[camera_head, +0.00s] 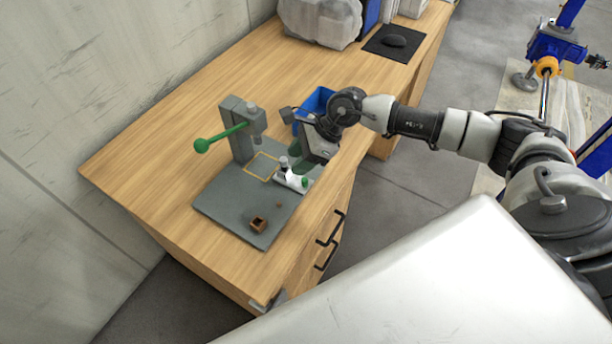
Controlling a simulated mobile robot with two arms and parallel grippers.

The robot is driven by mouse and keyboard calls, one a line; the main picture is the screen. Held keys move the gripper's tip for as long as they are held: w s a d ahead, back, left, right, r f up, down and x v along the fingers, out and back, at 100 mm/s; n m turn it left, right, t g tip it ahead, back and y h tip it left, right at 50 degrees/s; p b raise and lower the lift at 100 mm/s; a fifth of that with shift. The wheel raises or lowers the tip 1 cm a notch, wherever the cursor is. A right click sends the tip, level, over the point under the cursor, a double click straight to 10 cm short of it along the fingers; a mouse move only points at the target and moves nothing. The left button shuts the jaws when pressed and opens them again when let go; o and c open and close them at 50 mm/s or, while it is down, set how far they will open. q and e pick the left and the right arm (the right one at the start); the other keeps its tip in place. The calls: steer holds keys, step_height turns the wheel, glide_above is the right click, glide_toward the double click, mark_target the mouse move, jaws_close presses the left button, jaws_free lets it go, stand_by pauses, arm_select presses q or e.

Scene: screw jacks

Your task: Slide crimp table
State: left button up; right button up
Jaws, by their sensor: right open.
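A grey press (241,140) with a green ball-ended lever (215,138) stands on a dark grey base plate (225,205) on the wooden bench. A yellow square outline (262,166) is marked on the plate in front of the press. A small white slide piece with a green knob (304,182), which looks like the crimp table, is at the plate's right edge. My right gripper (297,168) is open, right over or beside this piece and partly hiding it; I cannot tell whether they touch. My left gripper is not in view.
A small brown open box (258,225) sits on the plate's front part. A blue bin (314,106) stands behind my right gripper. A grey bulky object (320,22) and a black mat with a mouse (394,41) are at the back. The bench's left side is clear.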

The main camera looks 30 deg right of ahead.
mark_target(305, 179)
steer(key=d+n+g+h, duration=0.1)
steer(key=d+h, duration=0.2)
steer(key=d, duration=0.3)
steer(key=p+x, duration=0.1)
steer(key=x, duration=1)
steer(key=shift+w+d+f+p, duration=0.1)
steer(key=shift+w+f+p, duration=0.1)
steer(key=shift+p, duration=0.1)
jaws_close()
